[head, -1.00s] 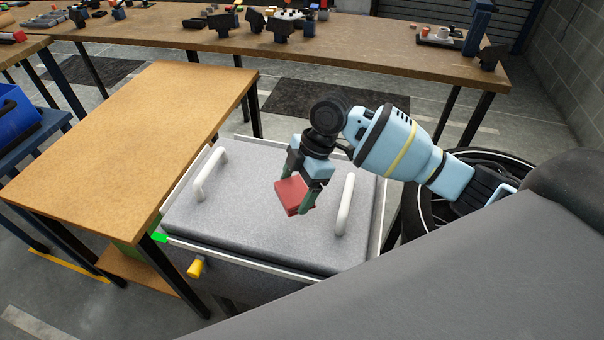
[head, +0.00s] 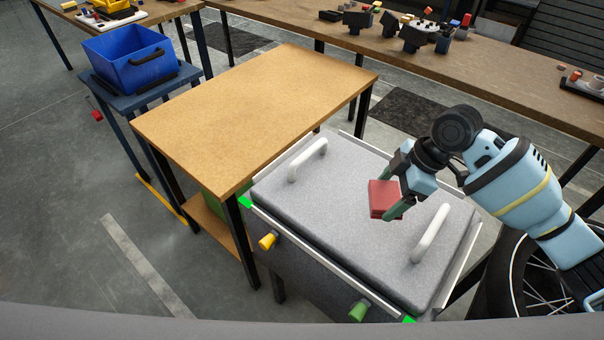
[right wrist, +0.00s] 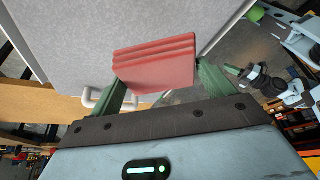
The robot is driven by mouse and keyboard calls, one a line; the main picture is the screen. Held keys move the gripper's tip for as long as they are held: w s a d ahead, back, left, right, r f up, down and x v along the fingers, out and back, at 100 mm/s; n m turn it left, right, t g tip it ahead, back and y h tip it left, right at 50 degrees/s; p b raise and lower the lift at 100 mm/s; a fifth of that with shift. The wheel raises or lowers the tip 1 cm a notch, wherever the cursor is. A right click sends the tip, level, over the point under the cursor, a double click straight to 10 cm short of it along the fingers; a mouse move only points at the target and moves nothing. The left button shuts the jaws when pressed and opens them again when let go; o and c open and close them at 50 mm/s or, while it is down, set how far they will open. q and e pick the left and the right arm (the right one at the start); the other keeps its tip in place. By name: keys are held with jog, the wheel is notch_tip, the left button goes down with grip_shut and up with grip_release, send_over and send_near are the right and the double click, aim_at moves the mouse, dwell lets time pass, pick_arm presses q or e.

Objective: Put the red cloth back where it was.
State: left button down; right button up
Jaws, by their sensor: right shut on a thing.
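The red cloth (head: 381,200) is a folded, layered block. My right gripper (head: 393,200) is shut on it and holds it over the grey lid of a metal unit (head: 330,220), between the lid's two white handles. In the right wrist view the cloth (right wrist: 155,66) sits between the two green fingers of my right gripper (right wrist: 158,85). I cannot tell the exact height of the cloth above the lid.
A bare wooden table (head: 260,105) stands left of the unit, with its top clear. A blue bin (head: 130,58) sits on a dark stand further left. A long workbench (head: 500,75) with several small items runs along the back. A spoked wheel (head: 525,275) is at the right.

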aim_at(392, 191)
jog(key=m+t, duration=0.1)
jog(key=m, duration=0.1)
jog(key=d+r+m, duration=0.1)
jog(key=m, duration=0.1)
jog(key=shift+r+m+t+h, duration=0.2)
jog(key=shift+m+t+h, duration=0.1)
jog(key=shift+m+t, duration=0.1)
jog(key=m, duration=0.1)
jog(key=r+m+t, duration=0.1)
jog(key=m, duration=0.1)
jog(key=shift+d+h, duration=0.3)
jog(key=shift+d, duration=0.1)
jog(key=m, duration=0.1)
jog(key=r+m+h, duration=0.1)
jog(key=m, duration=0.1)
jog(key=d+r+m+t, duration=0.1)
jog(key=m, duration=0.1)
jog(key=shift+h, duration=0.4)
jog(key=r+m, duration=0.1)
jog(key=m, duration=0.1)
jog(key=d+r+m+h, duration=0.1)
jog(key=m, duration=0.1)
jog(key=shift+h, duration=0.3)
jog(key=shift+w+a, duration=0.1)
jog(key=shift+w, duration=0.05)
